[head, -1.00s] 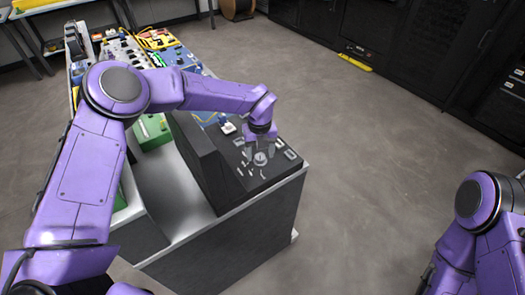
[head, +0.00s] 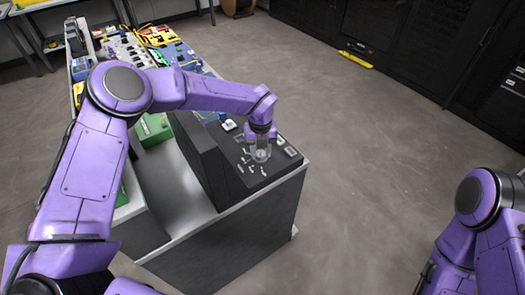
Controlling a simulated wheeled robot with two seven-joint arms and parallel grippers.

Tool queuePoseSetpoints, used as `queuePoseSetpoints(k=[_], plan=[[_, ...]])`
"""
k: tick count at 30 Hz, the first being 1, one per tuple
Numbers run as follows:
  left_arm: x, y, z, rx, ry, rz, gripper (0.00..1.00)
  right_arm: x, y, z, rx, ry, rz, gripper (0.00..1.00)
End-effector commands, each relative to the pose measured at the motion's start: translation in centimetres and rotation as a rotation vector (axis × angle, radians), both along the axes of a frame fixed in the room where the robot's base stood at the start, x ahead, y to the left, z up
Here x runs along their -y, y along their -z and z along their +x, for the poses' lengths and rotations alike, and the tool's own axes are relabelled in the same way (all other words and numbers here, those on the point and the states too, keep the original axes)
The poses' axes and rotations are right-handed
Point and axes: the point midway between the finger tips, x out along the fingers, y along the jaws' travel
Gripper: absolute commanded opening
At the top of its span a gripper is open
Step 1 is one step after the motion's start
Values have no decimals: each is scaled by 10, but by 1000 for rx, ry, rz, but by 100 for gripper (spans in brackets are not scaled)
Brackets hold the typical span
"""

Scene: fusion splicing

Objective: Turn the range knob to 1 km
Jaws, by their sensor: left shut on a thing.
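The range knob (head: 261,156) is a small pale round knob on the dark sloped panel (head: 232,183) of the bench-top instrument. My left gripper (head: 260,154) points down over the knob, with its fingers on either side of it, shut on it. The fingers cover part of the knob, and its pointer and scale marks are too small to read. Of my right arm (head: 482,200), only a part shows at the lower right; its gripper is out of view.
Small pale marks or labels (head: 252,170) and a few rectangular switches (head: 290,151) surround the knob. A green box (head: 152,131) stands left of the instrument. Tools and cases crowd the bench's far end. The floor (head: 380,180) to the right is clear.

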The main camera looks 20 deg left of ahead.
Motion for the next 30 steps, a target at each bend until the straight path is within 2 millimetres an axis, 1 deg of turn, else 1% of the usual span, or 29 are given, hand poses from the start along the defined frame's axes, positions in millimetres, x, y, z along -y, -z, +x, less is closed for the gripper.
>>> queuePoseSetpoints(k=[5,13,30], plan=[[0,0,0,1,123,-4,7,0,2,0,0,0,0,50],[0,-1,0,0,373,-3,7,0,2,0,0,0,0,50],[0,-2,0,0,913,-2,7,0,-5,0,0,0,0,50]])
